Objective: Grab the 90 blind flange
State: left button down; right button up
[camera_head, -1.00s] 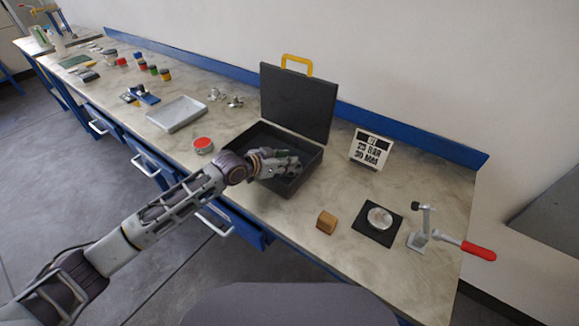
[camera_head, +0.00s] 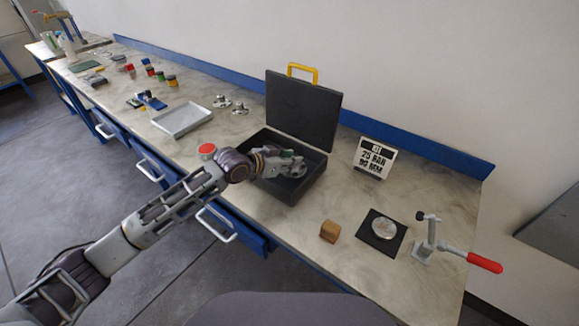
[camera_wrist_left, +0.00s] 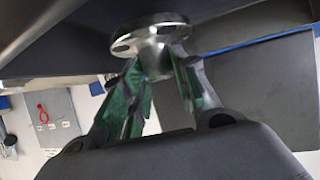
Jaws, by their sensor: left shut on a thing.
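My left gripper (camera_head: 285,164) is at the open black case (camera_head: 312,184), over its lower half. In the left wrist view the gripper's green-padded fingers (camera_wrist_left: 157,70) are shut on the narrow hub of a grey metal flange (camera_wrist_left: 150,36). The flange has a round plate with bolt holes, tilted in that view. Its size marking cannot be read. In the head view the flange is hard to make out among the fingers. A sign (camera_head: 374,157) right of the case reads 25 BAR, 90 MM. My right gripper is not in view.
Two small metal flanges (camera_head: 239,108) lie behind a grey tray (camera_head: 182,119). A red-topped tin (camera_head: 207,150) stands close to my left wrist. A wooden block (camera_head: 330,231), a metal disc (camera_head: 384,229) on a black mat and a red-handled clamp (camera_head: 484,262) are at the right.

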pick_arm(q)
notch_tip(320, 180, up, 7)
dwell(0.4)
